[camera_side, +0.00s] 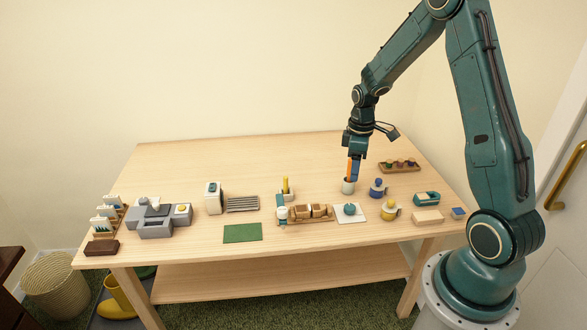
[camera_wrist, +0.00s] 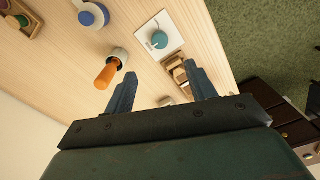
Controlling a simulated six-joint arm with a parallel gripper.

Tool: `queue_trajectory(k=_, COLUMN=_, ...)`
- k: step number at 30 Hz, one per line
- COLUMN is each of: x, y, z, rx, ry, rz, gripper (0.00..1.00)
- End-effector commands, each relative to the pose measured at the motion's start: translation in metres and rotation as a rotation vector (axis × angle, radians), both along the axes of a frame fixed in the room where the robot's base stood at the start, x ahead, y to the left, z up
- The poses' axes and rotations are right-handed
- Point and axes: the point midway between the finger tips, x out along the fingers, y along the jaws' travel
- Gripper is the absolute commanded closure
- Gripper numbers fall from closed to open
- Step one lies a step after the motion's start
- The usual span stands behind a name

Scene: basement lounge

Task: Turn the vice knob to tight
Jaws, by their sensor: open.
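A grey block-built fixture (camera_side: 157,228), which looks like the vice, stands at the left of the table. It has a pale round part on top and a yellow knob (camera_side: 182,208) on its right block; I cannot read any marks. A teal round knob (camera_side: 350,209) sits on a white square plate (camera_side: 341,218) right of centre, and it also shows in the wrist view (camera_wrist: 159,40). My gripper (camera_side: 355,178) is pointing down near the white cup, far right of the grey fixture. In the wrist view its blue fingers (camera_wrist: 163,85) are spread, with nothing between them.
A white cup (camera_side: 348,188) holding an orange-handled tool (camera_wrist: 105,77) is close beside my gripper. A green mat (camera_side: 242,233) lies at the front; the table's back is clear.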

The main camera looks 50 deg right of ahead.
Motion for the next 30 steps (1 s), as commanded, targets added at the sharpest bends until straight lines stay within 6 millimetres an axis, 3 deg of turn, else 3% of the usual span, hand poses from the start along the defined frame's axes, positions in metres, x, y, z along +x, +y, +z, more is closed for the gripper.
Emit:
queue_trajectory(k=14, x=0.0, y=0.0, z=-0.016, rx=0.001, ry=0.002, rz=0.0, gripper=0.44)
queue_trajectory(k=30, x=-0.001, y=0.0, z=-0.086, rx=0.001, ry=0.003, rz=0.0, gripper=0.44)
